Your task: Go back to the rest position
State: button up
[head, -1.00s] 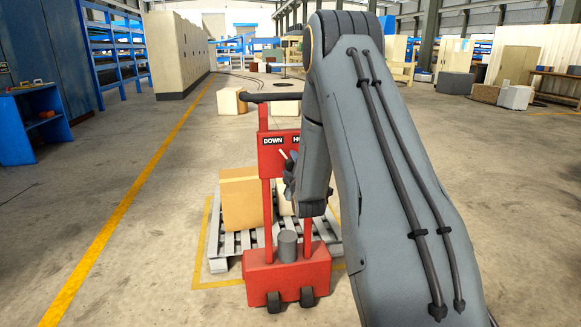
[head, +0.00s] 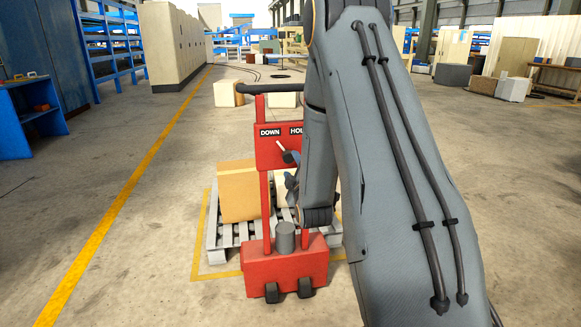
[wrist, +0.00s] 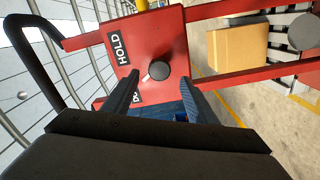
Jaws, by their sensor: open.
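My gripper (wrist: 158,79) is open and empty. In the wrist view its two dark fingers stand apart in front of the red control panel (wrist: 177,38). A black knob with a white-tipped lever (wrist: 157,70) shows between and beyond the fingertips. The lever tip points nearer the partly covered DOWN label than the HOLD label (wrist: 118,48). In the head view my gripper (head: 291,187) is partly hidden behind my arm, just below the lever (head: 284,148) on the red lift truck (head: 285,265).
A grey pallet (head: 222,236) with a tan box (head: 238,192) and a paler, mostly hidden one stands behind the truck, inside yellow floor lines. The truck's black handle (head: 270,89) rises near my arm. Open floor lies to the left. A blue bench (head: 30,120) stands far left.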

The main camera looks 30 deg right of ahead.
jog(key=shift+a, duration=0.1)
jog(key=s+a+m+g+y, duration=0.2)
jog(key=s+a+g, duration=0.25)
jog(key=a, duration=0.45)
jog(key=s+a+m+g+y, duration=0.35)
jog(key=s+a, duration=0.25)
jog(key=a, duration=0.4)
jog(key=s+a+m+g, duration=0.1)
jog(key=s+a+g, duration=0.2)
jog(key=s, duration=0.5)
jog(key=s+a+m+g, duration=0.1)
jog(key=s+a+g, duration=0.25)
jog(key=s, duration=0.35)
jog(key=s+a+r+m+g+p, duration=0.1)
jog(key=s+a+r+m+g, duration=0.15)
jog(key=s, duration=1.05)
jog(key=d+r+p, duration=0.6)
jog(key=p, duration=0.6)
jog(key=shift+d+r+m, duration=0.4)
jog(key=shift+h, duration=0.25)
